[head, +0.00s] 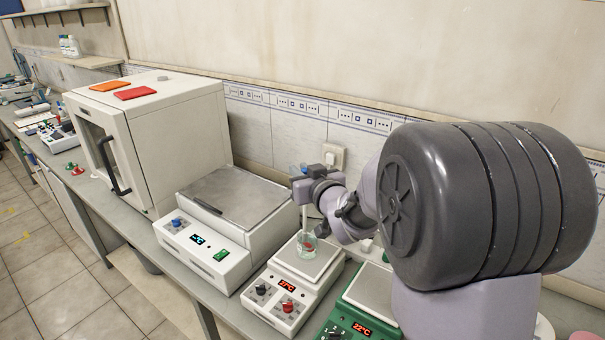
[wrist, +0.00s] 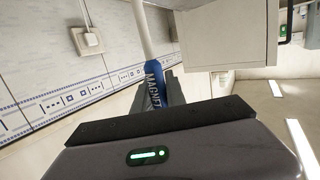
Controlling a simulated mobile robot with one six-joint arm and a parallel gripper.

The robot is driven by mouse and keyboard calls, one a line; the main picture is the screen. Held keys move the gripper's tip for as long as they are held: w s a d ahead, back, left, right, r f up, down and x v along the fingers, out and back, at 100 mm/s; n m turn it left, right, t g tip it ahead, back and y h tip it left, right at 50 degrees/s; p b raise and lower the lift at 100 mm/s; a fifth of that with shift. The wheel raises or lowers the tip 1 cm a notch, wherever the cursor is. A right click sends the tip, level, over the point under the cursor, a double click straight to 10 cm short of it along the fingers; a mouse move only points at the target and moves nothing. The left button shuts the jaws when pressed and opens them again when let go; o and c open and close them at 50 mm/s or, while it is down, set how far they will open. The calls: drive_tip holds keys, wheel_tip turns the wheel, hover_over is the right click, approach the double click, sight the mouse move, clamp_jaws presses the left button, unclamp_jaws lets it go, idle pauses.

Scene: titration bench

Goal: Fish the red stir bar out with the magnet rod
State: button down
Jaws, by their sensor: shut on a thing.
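My gripper (head: 318,178) is shut on the blue handle of the magnet rod (wrist: 153,84), which reads "MAGNET" in the wrist view. In the head view the rod's white shaft (head: 304,217) points down into a small glass beaker (head: 306,243). The beaker stands on the plate of a white stirrer (head: 288,285) with a red display. Something red, likely the red stir bar (head: 309,246), shows inside the beaker. I cannot tell whether the rod's tip touches it.
A white device with a large steel plate (head: 238,199) stands left of the stirrer, and a green hotplate (head: 364,306) stands to the right. A white oven-like cabinet (head: 165,130) with orange and red pads on top is farther left. A wall socket (head: 333,156) is behind.

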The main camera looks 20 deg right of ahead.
wheel_tip(320, 180, up, 10)
drive_tip(key=p, duration=0.6)
idle(0.5)
drive_tip(key=shift+f, duration=0.2)
idle(0.9)
